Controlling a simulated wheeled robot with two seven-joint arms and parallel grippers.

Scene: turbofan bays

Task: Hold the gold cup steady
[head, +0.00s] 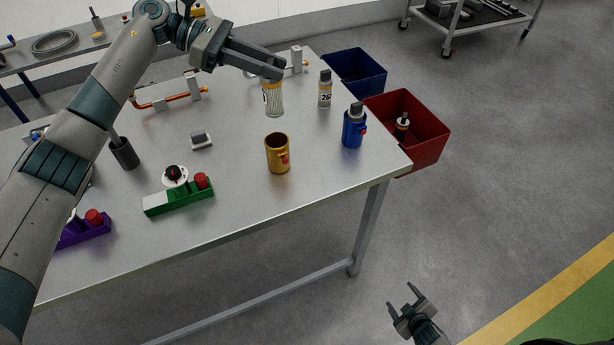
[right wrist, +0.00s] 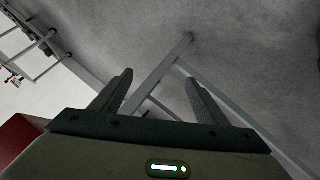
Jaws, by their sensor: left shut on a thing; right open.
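The gold cup (head: 278,157) stands upright on the metal table (head: 240,212) near its front right part, with its open top showing and a small red part on its side. My left gripper (head: 273,74) is shut on a pale cylinder (head: 273,101) with an orange band at its top. It holds the cylinder upright behind and above the cup, apart from it. My right gripper (head: 408,302) is open and empty, low over the floor, in front of the table and away from the cup. Its open fingers also show in the right wrist view (right wrist: 160,95).
A blue cup (head: 353,130) holding a dark-topped thing and a numbered canister (head: 325,91) stand right of the gold cup. Red (head: 430,135) and blue (head: 357,75) bins are beyond the table's right edge.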

